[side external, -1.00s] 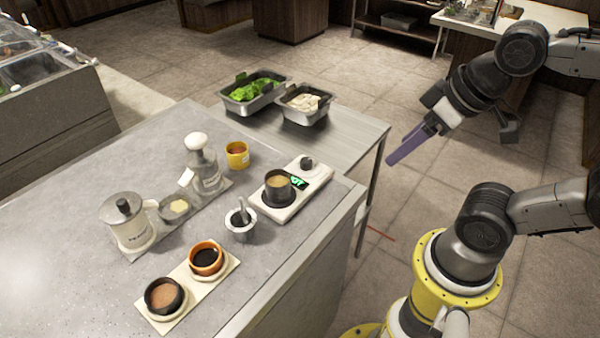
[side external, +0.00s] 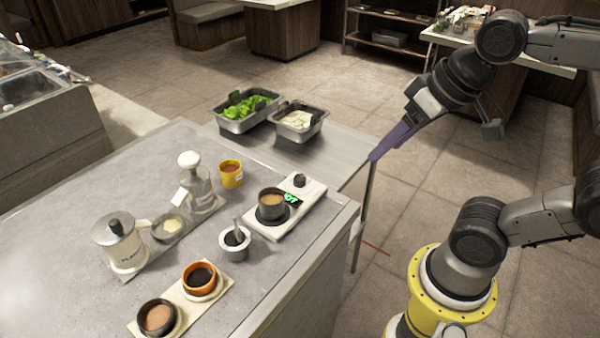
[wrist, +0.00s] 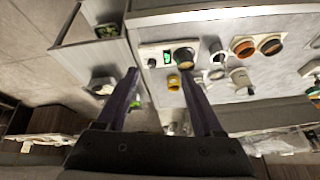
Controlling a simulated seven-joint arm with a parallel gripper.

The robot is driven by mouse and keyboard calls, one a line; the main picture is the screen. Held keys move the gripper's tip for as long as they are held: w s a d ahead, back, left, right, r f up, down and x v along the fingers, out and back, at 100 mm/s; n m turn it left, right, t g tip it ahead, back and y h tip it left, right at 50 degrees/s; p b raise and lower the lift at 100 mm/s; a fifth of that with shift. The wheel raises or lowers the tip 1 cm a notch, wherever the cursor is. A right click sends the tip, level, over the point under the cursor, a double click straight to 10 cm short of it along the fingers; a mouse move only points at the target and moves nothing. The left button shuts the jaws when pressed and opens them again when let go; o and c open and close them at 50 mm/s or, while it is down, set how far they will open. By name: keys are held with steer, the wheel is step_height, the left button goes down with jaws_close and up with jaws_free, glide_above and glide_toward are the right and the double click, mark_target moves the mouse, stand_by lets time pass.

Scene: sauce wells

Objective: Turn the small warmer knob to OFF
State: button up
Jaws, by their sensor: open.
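The small warmer (side external: 285,212) is a white slab on the grey counter, with a dark pot (side external: 271,202) on its plate and a lit green display (side external: 291,199). Its dark knob (side external: 299,181) is at the far end; the setting is too small to read. In the wrist view the knob (wrist: 152,62) shows left of the display, between the finger lines. My gripper (side external: 376,156) is to the right of the warmer, beyond the counter edge, apart from the knob. In the wrist view its purple fingers (wrist: 163,75) are spread and empty.
Steel pans of greens (side external: 246,110) and white pieces (side external: 299,120) stand behind the warmer.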

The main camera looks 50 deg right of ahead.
steer(key=w+r+m+g, duration=0.1)
steer(key=w+r+m, duration=0.2)
steer(key=w, duration=0.3)
steer(key=m+g, duration=0.3)
steer(key=g, duration=0.1)
glide_above(300, 176)
step_height(300, 176, down, 10)
step_height(300, 176, down, 13)
jaws_close()
